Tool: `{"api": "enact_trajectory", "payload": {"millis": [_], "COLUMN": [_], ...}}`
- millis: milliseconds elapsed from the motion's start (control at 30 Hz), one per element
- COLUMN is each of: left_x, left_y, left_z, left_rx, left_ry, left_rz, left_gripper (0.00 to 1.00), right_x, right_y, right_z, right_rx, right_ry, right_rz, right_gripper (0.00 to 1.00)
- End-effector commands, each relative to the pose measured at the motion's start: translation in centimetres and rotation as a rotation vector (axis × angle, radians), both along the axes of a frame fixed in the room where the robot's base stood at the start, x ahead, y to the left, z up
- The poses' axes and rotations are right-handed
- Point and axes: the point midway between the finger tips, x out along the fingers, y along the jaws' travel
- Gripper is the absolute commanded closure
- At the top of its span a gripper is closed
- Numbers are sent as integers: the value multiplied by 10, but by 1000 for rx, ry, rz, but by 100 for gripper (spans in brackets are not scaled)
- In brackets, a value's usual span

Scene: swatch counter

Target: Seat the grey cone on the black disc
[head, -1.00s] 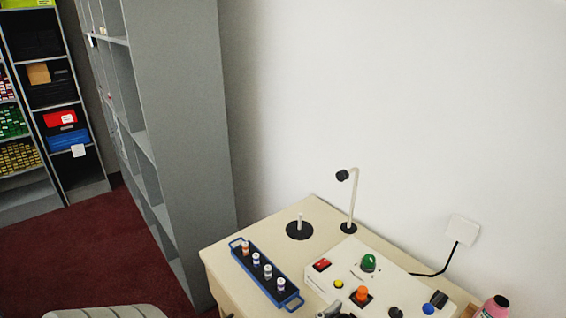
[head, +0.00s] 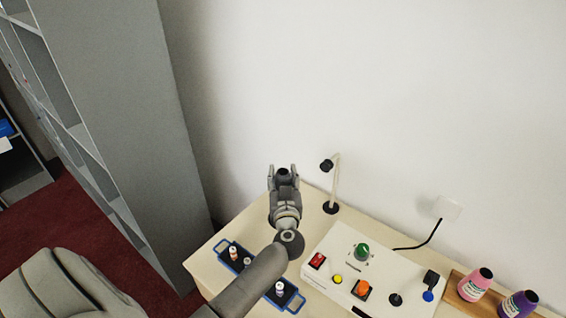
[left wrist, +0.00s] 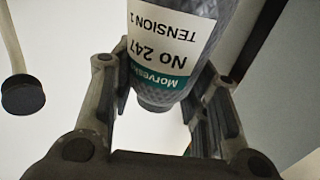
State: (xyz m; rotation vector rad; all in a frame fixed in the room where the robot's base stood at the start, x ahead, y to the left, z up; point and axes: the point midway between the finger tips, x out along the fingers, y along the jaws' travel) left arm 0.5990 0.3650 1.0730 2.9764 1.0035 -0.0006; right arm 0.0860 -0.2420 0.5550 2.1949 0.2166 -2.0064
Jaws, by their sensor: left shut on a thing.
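The grey cone (left wrist: 172,50) fills the top middle of the left wrist view, between the two fingers. It has a textured grey surface and a white and teal label reading "No 247". My left gripper (head: 284,170) is shut on it, fingers pointing away from me. In the head view the gripper shows above the back part of the counter, left of the lamp; most of the cone is hidden there by the gripper. The black disc cannot be made out, with my left gripper and arm across that part of the counter. My right gripper is not in view.
A blue tray (head: 221,243) with several small bottles is partly behind my arm. A bent lamp (head: 333,180) stands right of the gripper. A grey shelf (head: 130,120) stands left.

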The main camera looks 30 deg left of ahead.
Motion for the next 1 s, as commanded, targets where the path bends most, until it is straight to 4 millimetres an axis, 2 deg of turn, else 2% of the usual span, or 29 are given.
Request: {"api": "enact_trajectory", "payload": {"millis": [133,367,600,1000], "left_x": [12,15,15,14], "left_y": [7,9,9,9], "left_z": [5,2,-5,-19], "left_rx": [0,2,1,2], "left_ry": [0,-1,-2,-1], "left_rz": [37,45,44,44], "left_gripper": [84,84,84,84], "right_x": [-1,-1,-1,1], "right_y": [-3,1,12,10], "right_z": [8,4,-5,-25], "right_rx": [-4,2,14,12], "right_ry": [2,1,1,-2], "right_rz": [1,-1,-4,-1], "right_gripper": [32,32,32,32]}}
